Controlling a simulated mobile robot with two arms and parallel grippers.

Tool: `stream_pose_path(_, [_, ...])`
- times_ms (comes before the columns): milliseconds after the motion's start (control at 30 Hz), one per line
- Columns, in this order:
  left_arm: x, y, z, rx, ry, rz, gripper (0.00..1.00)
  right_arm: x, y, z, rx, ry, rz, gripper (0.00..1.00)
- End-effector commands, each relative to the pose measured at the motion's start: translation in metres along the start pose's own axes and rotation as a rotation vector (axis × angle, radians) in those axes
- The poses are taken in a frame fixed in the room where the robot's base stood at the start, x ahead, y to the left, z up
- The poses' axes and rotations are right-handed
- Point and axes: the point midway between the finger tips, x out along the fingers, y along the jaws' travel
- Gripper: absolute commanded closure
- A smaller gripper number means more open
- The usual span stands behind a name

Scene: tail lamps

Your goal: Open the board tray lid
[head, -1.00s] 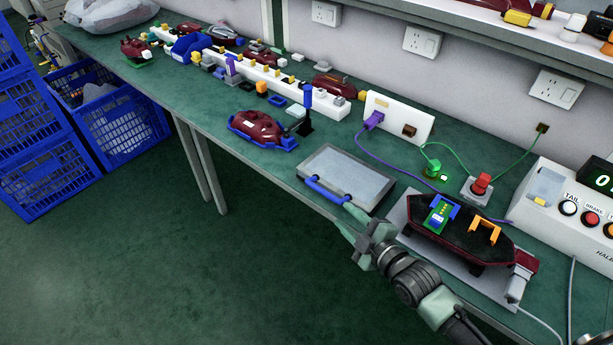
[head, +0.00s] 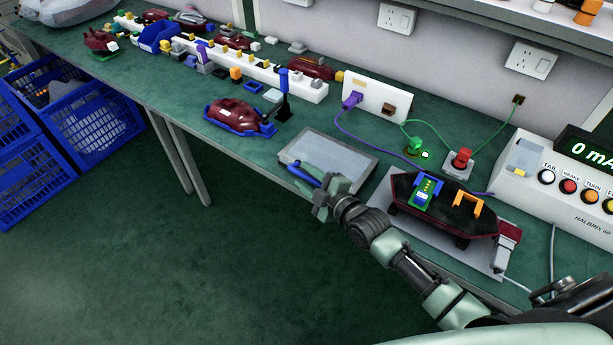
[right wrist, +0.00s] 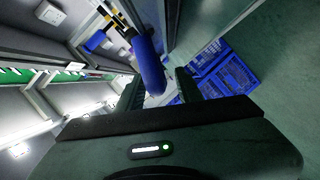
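The board tray (head: 330,154) is a flat grey box at the front edge of the green bench, with its lid lying down flat. A blue bar handle (head: 304,177) runs along its front side. My right gripper (head: 329,184) is at the right end of this handle and hides part of it. In the right wrist view the blue handle (right wrist: 150,68) stands between the two spread fingers of my right gripper (right wrist: 160,90). A gap shows beside the right finger, so the gripper looks open. My left gripper is not in view.
Right of the tray, a dark red lamp housing (head: 446,212) with a green board sits on a grey plate (head: 379,197). A blue-handled clamp (head: 283,100) and a red lamp in a blue holder (head: 238,114) are to the left. Blue crates (head: 95,130) stand on the floor.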

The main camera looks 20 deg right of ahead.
Motion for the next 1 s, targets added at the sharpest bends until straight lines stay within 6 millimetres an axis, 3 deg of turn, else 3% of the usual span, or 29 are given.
stream_pose_path(67, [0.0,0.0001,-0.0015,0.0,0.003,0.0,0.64,-0.0002,-0.0002,0.0,0.0,0.0,0.0,0.64])
stream_pose_path(200, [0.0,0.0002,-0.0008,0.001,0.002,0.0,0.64,-0.0003,-0.0002,0.0002,0.0,0.0,0.0,0.97])
stream_pose_path(233, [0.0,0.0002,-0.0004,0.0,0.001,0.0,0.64,-0.0004,-0.0003,0.0002,0.0,-0.001,0.0,1.0])
stream_pose_path(1000, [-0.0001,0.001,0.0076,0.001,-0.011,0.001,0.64,-0.0007,-0.0007,0.0007,-0.001,-0.001,-0.002,1.0])
